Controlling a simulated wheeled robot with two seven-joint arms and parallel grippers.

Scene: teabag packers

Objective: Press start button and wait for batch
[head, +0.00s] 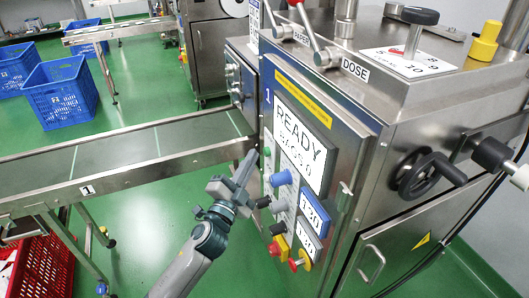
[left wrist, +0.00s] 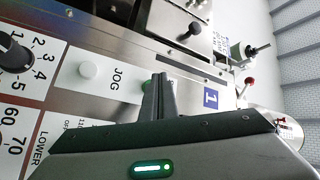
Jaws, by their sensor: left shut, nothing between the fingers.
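The packing machine's display (head: 303,135) reads READY, with a smaller bags line reading 0 below. A green button (head: 267,152) sits on the control panel left of the display. My left gripper (head: 249,160) is shut and empty, its fingertips pointing up close to the green button. A white button (left wrist: 88,70) beside the JOG label is also visible there. My right gripper is not in view.
A blue knob (head: 281,178) and red-and-yellow controls (head: 299,261) are lower on the panel. A conveyor (head: 130,152) marked 1 runs left from the machine. Blue crates (head: 60,92) and a red crate (head: 45,268) stand on the green floor. A handwheel (head: 420,175) sticks out at the right.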

